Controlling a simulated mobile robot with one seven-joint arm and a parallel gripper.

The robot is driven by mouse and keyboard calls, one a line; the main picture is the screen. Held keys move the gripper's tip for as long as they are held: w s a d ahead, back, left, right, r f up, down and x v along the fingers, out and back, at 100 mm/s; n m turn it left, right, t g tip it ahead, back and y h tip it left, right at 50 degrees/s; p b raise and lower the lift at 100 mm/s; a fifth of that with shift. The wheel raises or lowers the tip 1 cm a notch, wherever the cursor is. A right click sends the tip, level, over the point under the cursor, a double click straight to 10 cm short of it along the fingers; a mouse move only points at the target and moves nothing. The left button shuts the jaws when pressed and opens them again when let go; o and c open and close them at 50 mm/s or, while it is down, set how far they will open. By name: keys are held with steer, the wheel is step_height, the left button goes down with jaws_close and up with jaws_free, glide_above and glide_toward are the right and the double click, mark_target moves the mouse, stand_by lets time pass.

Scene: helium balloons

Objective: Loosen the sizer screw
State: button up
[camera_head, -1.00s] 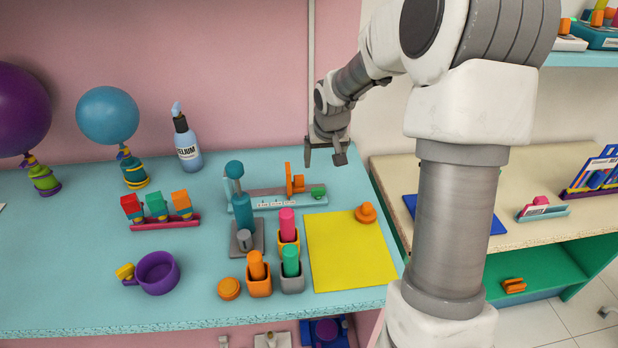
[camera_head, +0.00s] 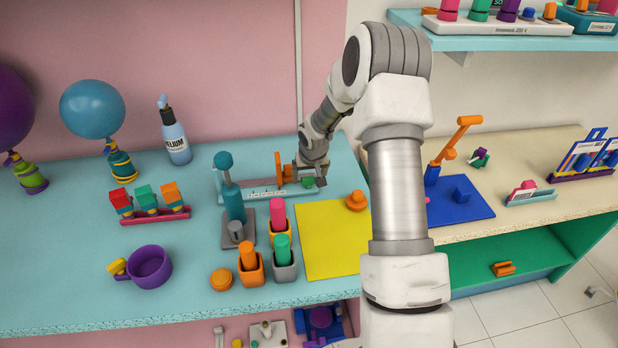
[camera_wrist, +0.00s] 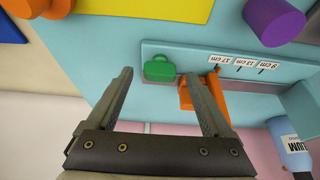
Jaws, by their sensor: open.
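The balloon sizer (camera_head: 265,193) is a low teal bar with a printed scale and an upright orange plate (camera_head: 278,168). Its green screw (camera_head: 308,182) sits at the bar's right end. In the wrist view the green screw (camera_wrist: 160,69) lies ahead of and roughly between my fingertips, with the orange plate (camera_wrist: 192,95) beside the right finger. My gripper (camera_head: 313,171) is open and empty, close to the screw; it also shows in the wrist view (camera_wrist: 168,77). I cannot tell whether a finger touches the screw or plate.
A yellow mat (camera_head: 325,245) with an orange knob (camera_head: 356,200) lies in front. The helium bottle (camera_head: 175,135) is at the back left.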

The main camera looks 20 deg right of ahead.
steer(key=shift+w+f, duration=0.25)
steer(key=shift+f, duration=0.4)
steer(key=shift+c, duration=0.3)
jaws_close()
